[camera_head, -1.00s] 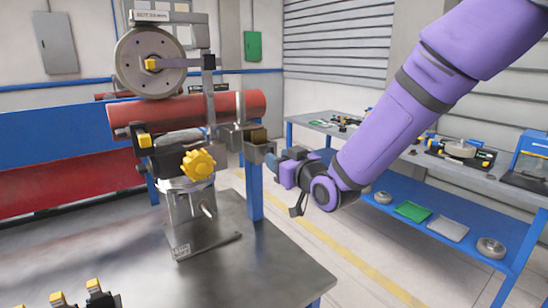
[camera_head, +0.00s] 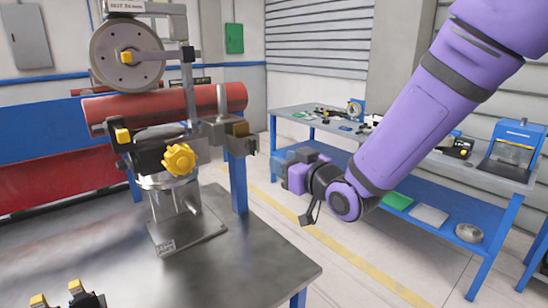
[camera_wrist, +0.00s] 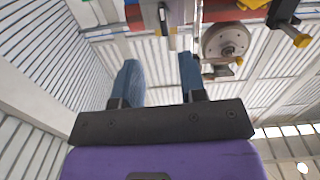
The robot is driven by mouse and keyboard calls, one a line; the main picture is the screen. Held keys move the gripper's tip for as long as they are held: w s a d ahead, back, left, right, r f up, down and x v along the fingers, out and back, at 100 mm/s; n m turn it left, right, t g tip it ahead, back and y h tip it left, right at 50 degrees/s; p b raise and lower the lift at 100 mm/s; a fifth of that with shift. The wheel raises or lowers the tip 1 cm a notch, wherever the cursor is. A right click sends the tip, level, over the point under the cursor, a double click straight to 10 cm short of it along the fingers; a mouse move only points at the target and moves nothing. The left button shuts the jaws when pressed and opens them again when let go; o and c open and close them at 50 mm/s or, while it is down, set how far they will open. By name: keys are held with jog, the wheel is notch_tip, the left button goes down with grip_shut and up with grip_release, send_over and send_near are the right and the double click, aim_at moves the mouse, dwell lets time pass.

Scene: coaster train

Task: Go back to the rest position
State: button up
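My gripper (camera_head: 282,161) hangs in the air at the end of my purple arm, to the right of the metal fixture (camera_head: 186,225) on the near workbench. In the head view a gap shows between it and the fixture. In the wrist view its two blue fingers stand apart with nothing held between them, so my gripper (camera_wrist: 159,68) is open and empty.
The steel workbench (camera_head: 240,262) carries the fixture, with a yellow knob (camera_head: 179,158), red roller (camera_head: 160,103) and grey wheel (camera_head: 127,55). A blue-framed bench (camera_head: 420,160) with tools and trays stands at the back right. Pale floor lies between the benches.

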jog(key=s+d+r+m+g+h, duration=0.2)
jog(key=s+d+h, duration=0.2)
jog(key=d, duration=0.4)
jog(key=s+d+r+m+g+h, duration=0.25)
jog(key=s+d+h, duration=0.2)
jog(key=d, duration=0.35)
jog(key=s+d+r+m+g+h, duration=0.1)
jog(key=s+d+g, duration=0.4)
jog(key=s, duration=1.2)
jog(key=shift+s+d+r+m, duration=0.15)
jog(key=shift+s+d+m, duration=0.1)
jog(key=shift+d+m, duration=0.7)
